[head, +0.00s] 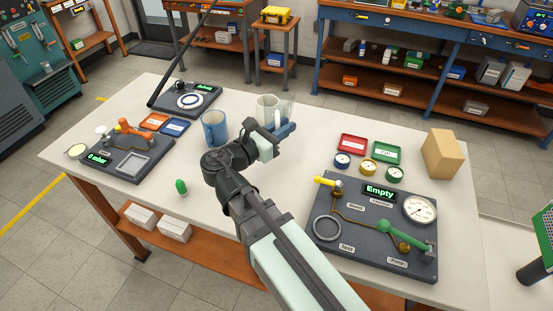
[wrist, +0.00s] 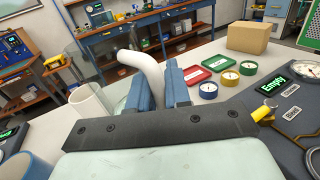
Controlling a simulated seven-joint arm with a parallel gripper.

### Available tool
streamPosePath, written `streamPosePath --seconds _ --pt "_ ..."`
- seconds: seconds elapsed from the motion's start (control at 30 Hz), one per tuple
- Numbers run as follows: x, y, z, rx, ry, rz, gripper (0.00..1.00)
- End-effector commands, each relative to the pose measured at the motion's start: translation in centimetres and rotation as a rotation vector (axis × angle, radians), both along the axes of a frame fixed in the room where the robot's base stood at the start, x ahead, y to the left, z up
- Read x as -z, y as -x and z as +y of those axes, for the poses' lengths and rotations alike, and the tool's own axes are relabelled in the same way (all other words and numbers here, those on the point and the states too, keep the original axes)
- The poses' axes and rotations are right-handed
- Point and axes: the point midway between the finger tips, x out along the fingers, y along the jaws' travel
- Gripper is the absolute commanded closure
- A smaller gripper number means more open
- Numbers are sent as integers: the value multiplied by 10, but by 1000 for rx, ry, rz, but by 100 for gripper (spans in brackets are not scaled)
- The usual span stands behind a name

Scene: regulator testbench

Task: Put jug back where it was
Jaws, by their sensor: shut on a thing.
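The jug (head: 287,106) looks clear with a thick white handle, at the back middle of the table in the head view. In the wrist view, its curved white handle (wrist: 146,64) stands between my two blue fingers. My gripper (head: 286,129) is shut on this handle; it fills the middle of the wrist view (wrist: 160,88). The arm comes in from the front. Whether the jug's base touches the table is hidden.
A white cup-like cylinder (head: 265,106) is close beside the jug, and a blue mug (head: 214,128) stands left. Red (head: 352,143) and green trays, several small gauges, a cardboard box (head: 441,153) and the regulator panel (head: 375,230) are right. A scale (head: 186,100) is back left.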

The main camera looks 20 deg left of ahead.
Motion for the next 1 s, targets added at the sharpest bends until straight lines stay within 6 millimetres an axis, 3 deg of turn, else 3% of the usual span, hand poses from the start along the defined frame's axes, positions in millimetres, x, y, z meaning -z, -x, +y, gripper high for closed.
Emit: streamPosePath --seconds 0.27,0.6,1.0 --pt "19 0 0 0 1 0 100" --pt "59 0 0 0 1 0 100" --pt "76 0 0 0 1 0 100"
